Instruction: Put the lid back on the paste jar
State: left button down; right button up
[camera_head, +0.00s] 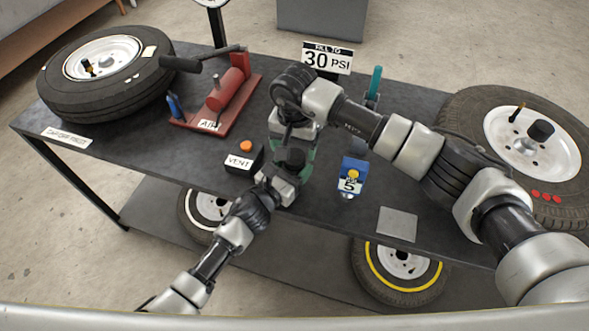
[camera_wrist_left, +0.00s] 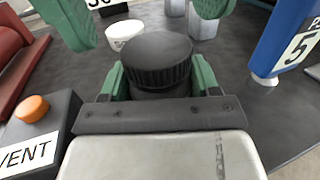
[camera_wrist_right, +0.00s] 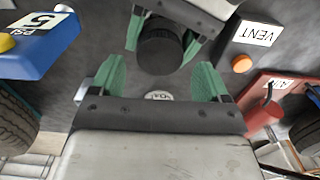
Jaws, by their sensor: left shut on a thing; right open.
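My left gripper (camera_wrist_left: 160,84) is shut on a black round ribbed lid (camera_wrist_left: 160,58), held upright above the table. The lid also shows in the right wrist view (camera_wrist_right: 160,50) and in the head view (camera_head: 291,157). A small white paste jar (camera_wrist_left: 125,33) stands beyond it on the table. In the right wrist view, the jar's lettered side (camera_wrist_right: 158,95) shows between the green fingers, its lower part hidden by the gripper body. My right gripper (camera_wrist_right: 160,75) is open, its fingers apart on either side of the jar. In the head view the arms hide the jar.
The black VENT box (camera_head: 243,160) with an orange button stands left of my grippers. A blue PSI gauge (camera_head: 351,175) stands to the right. A red pump (camera_head: 222,95) and a tyre (camera_head: 105,72) lie further left, another tyre (camera_head: 540,150) at right. The front table edge is near.

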aim_at(294, 168)
jog(key=shift+f, duration=1.4)
jog(key=c, duration=0.9)
jog(key=m, duration=0.7)
jog(key=shift+c, duration=0.2)
jog(key=m, duration=0.6)
jog(key=o, duration=1)
jog(key=shift+s, duration=0.1)
jog(key=shift+s+a, duration=0.1)
